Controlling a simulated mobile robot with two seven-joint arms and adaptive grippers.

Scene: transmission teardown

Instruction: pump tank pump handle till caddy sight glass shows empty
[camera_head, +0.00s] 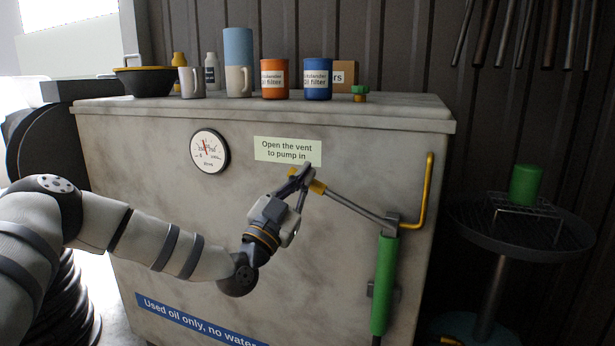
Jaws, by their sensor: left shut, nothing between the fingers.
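The pump handle (350,204) is a grey lever with a yellow grip at its upper left end. It slopes down right to the green pump cylinder (384,285) on the tank's front. The tank (200,240) is a large mottled grey box. My left gripper (303,174) is at the yellow grip, its fingers shut with nothing between them; I cannot tell whether they touch the grip. A round dish on a post (475,232), possibly the caddy, stands at the right. I cannot make out a sight glass. My right gripper is not in view.
A dial gauge (209,151) and a label (287,151) about opening the vent are on the tank front. A yellow pipe (429,190) rises beside the pump. Mugs, cans and a bowl (150,82) stand on top. A green cylinder (526,184) sits on the dish's rack.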

